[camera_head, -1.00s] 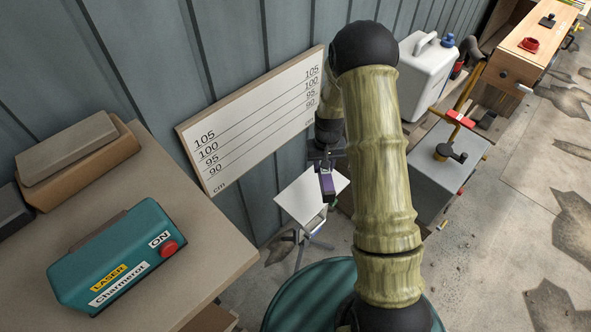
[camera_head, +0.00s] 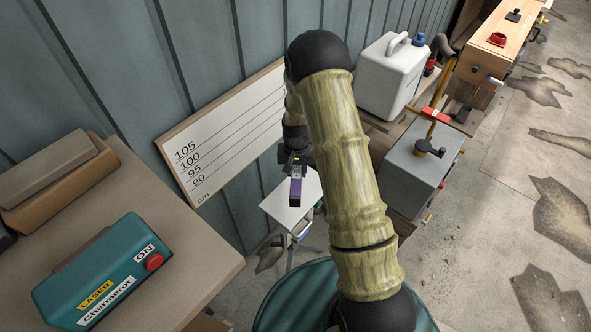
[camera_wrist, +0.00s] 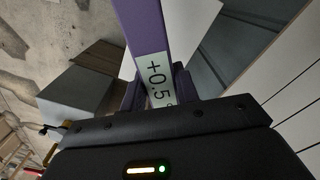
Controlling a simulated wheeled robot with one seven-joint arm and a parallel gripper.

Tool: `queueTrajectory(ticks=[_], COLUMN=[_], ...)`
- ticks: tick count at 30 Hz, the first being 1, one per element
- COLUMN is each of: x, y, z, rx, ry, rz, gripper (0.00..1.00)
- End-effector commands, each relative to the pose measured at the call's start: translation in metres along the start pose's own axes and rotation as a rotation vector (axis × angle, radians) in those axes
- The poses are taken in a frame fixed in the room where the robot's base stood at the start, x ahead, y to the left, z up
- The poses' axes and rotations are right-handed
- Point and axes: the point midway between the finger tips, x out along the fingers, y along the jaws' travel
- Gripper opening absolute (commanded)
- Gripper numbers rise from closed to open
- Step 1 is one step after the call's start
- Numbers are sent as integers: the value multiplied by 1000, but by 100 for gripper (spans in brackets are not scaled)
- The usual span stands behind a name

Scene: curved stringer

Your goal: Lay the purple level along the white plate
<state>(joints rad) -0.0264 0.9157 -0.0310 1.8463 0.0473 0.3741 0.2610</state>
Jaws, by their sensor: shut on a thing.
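The purple level (camera_head: 295,190) hangs from my gripper (camera_head: 294,168), which is shut on it. In the wrist view the level (camera_wrist: 143,30) runs up and away from the jaws (camera_wrist: 160,90), with a display label reading "+0.5" and part of a further sign hidden. The white plate (camera_head: 283,212) is a small tilted panel on a stand. In the head view the level overlaps the plate, but I cannot tell whether they touch. A pale surface beside the level in the wrist view (camera_wrist: 190,35) looks like the plate. My arm hides the plate's right side.
A white measuring board (camera_head: 225,135) with height marks leans on the corrugated wall behind. A teal laser box (camera_head: 100,275) sits on the left bench. A grey box (camera_head: 425,165) and white canister (camera_head: 390,75) stand at the right. Open floor (camera_head: 470,270) lies front right.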

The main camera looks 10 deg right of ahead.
Motion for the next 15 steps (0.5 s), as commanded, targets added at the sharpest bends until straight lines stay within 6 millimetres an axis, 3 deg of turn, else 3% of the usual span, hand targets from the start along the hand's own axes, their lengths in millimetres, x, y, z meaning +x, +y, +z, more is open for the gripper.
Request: queueTrajectory(ticks=[9,15], x=[15,21], y=[-4,-5], z=[-10,-12], rx=[504,642], ry=[16,21], rz=[7,8], gripper=[2,2])
